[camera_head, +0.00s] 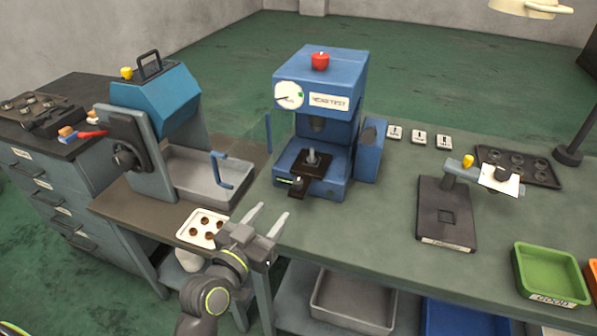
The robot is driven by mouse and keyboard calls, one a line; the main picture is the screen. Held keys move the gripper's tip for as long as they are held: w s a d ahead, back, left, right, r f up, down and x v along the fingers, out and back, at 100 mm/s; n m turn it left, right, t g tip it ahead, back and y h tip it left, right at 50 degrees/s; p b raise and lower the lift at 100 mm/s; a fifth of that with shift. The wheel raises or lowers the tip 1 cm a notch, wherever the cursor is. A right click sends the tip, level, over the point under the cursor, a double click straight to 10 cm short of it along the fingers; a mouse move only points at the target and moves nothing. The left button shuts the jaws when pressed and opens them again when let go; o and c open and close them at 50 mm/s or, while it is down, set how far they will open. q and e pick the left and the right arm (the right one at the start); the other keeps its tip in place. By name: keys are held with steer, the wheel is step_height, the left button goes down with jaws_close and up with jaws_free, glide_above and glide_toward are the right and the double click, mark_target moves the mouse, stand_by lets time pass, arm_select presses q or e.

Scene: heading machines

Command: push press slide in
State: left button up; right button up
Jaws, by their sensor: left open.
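The blue press (337,85) stands on the green-grey bench, with a red button (320,61) on top and a round gauge on its front. Its dark slide (305,170) sticks out at the front of the press base, with a dark handle (297,190) toward me. A small grey upright part (312,157) stands on the slide. My left gripper (275,208) is open and empty, in front of the press and slightly left of the slide handle, apart from it. My right gripper is not in view.
A teal machine with a grey tray (215,195) stands on the left. A dark fixture (446,228), a green bin (550,272) and a lamp stand (570,155) are on the right.

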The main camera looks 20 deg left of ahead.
mark_target(296, 183)
arm_select(q)
steer(key=w+d+p, duration=0.1)
steer(key=w, duration=0.3)
steer(key=w+p, duration=0.1)
steer(key=w, duration=0.3)
steer(key=w+d+p, duration=0.1)
steer(key=w, duration=0.4)
steer(key=shift+d, duration=0.3)
steer(key=shift+w+d, duration=0.1)
steer(key=shift+w, duration=0.55)
jaws_close()
